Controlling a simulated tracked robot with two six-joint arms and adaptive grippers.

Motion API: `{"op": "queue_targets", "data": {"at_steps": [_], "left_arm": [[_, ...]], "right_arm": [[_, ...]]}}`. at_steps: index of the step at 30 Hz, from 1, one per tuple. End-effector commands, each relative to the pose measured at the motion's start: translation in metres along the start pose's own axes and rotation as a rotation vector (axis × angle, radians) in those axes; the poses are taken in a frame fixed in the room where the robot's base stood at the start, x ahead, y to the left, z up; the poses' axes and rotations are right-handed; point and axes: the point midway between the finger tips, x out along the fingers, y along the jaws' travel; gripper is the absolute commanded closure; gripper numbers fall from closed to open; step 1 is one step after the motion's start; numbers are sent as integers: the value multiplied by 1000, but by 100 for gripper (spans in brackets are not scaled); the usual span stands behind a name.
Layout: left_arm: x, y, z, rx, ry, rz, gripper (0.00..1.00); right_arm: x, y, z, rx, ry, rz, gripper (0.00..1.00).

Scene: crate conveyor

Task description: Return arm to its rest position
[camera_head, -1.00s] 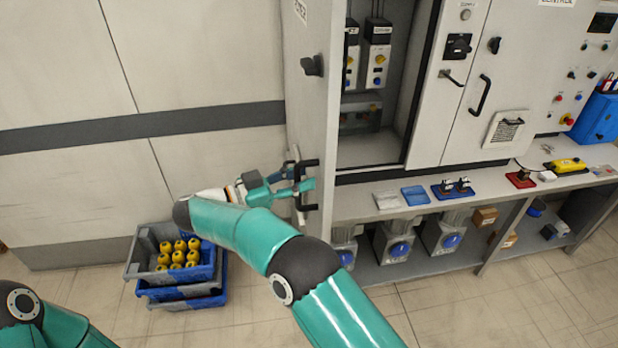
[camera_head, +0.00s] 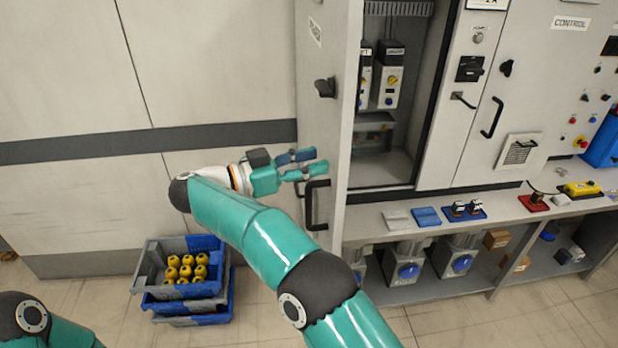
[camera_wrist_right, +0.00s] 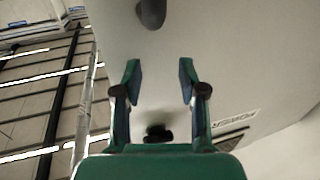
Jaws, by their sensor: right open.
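My right arm (camera_head: 255,235) reaches from the lower right up to the open cabinet door (camera_head: 330,120). My right gripper (camera_head: 322,162) is open and empty, its fingers pointing right, above the black door handle (camera_head: 317,204). In the right wrist view the gripper (camera_wrist_right: 160,80) has its two fingers spread with the grey door surface beyond and nothing between them. A dark knob (camera_wrist_right: 151,13) shows ahead at the top of that view. Only a joint and link of my left arm (camera_head: 40,325) show at the lower left; its gripper is out of view.
Stacked blue and grey crates (camera_head: 215,290) with yellow parts (camera_head: 187,267) stand on the floor below my right arm. A bench (camera_head: 375,223) with small parts runs along the cabinets at right. Floor in front is clear.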

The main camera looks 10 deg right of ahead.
Motion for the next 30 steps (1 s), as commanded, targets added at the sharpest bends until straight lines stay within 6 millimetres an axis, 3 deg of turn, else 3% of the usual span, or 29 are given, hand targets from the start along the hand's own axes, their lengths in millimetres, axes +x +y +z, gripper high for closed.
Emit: {"op": "queue_targets", "data": {"at_steps": [13,19,23,26,30], "left_arm": [[1,0,0,0,0,0,60],[8,-3,0,0,0,0,60],[16,-6,0,0,0,0,60],[21,-8,0,0,0,0,60],[23,-8,0,0,0,0,60]], "right_arm": [[1,-1,-4,-2,9,-5,59],[10,-27,14,-18,124,-116,59],[15,-62,43,-55,250,-295,59],[14,-91,79,-104,322,-486,59],[14,-120,153,-190,304,-791,59]]}}
